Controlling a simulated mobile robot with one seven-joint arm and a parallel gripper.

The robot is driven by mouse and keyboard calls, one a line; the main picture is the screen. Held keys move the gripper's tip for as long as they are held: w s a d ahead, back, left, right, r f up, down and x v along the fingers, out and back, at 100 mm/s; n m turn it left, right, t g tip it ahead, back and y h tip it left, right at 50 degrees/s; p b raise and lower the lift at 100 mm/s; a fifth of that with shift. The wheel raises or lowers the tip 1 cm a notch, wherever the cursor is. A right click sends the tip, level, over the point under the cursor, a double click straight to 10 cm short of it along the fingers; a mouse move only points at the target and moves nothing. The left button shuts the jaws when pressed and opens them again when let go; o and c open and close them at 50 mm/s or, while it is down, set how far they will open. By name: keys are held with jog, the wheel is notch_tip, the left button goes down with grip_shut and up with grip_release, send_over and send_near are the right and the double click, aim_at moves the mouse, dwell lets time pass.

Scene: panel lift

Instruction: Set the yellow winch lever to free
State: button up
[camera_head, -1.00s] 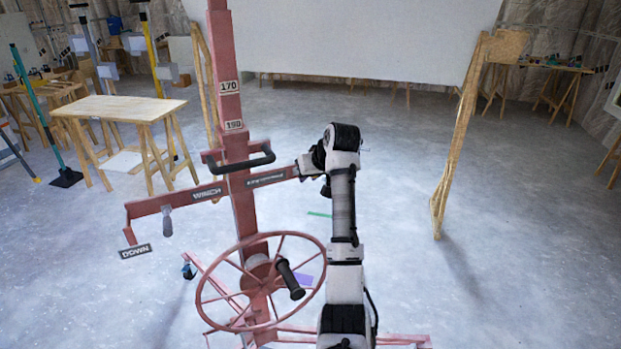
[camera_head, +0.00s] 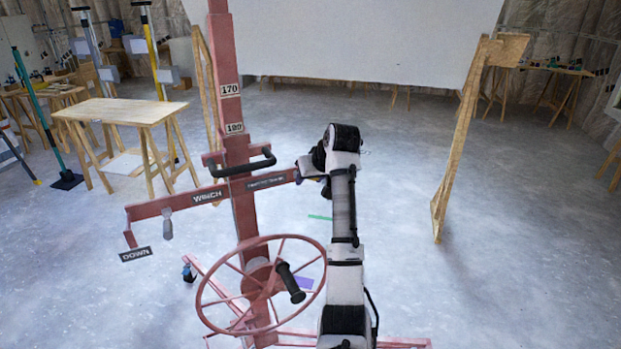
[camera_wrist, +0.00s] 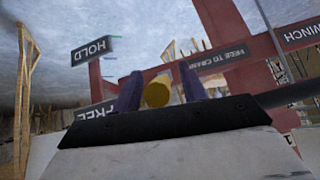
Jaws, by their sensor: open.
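The yellow winch lever shows only as its round yellow knob (camera_wrist: 157,94) in the wrist view. My gripper (camera_wrist: 160,78) is open, with one dark finger on each side of the knob. I cannot tell whether either finger touches it. A HOLD sign (camera_wrist: 90,50) is above and to the left of the knob, and a FREE sign (camera_wrist: 97,114) is lower left, partly covered by my gripper. The lever's shaft is hidden. In the head view my gripper (camera_head: 308,172) is at the right end of the red winch bar (camera_head: 180,202), mostly hidden by my arm; the knob does not show there.
The red lift mast (camera_head: 232,120) stands left of my arm, with a black handle (camera_head: 240,164) and a large crank wheel (camera_head: 262,285) below. A grey-handled lever (camera_head: 167,224) hangs near the DOWN sign (camera_head: 135,254).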

jog(key=b+v, duration=0.3)
jog(key=v, duration=1)
jog(key=shift+s+r, duration=0.25)
jog(key=shift+r, duration=0.05)
